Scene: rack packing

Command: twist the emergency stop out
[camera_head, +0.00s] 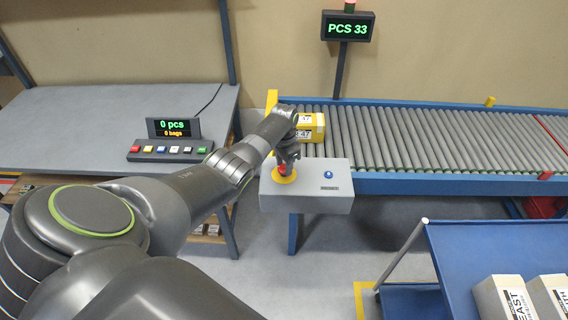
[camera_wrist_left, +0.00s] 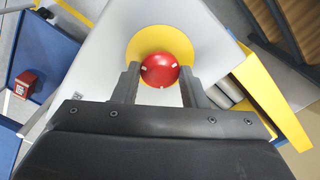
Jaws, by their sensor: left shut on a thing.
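The emergency stop (camera_wrist_left: 160,70) is a red round button with small white marks, on a yellow disc (camera_wrist_left: 137,45), on top of a grey control box (camera_head: 308,203). In the head view the red button (camera_head: 282,169) shows just below my left gripper (camera_head: 284,164). In the left wrist view the two fingers of my left gripper (camera_wrist_left: 159,80) stand on either side of the button and are shut on it. A blue button (camera_head: 328,174) sits to the right on the same box. My right gripper is not in view.
A roller conveyor (camera_head: 420,145) runs behind the box, with a yellow carton (camera_head: 312,127) at its left end. A grey table with a button console (camera_head: 170,150) stands at left. A blue cart (camera_head: 470,250) with white boxes (camera_head: 503,298) stands at front right.

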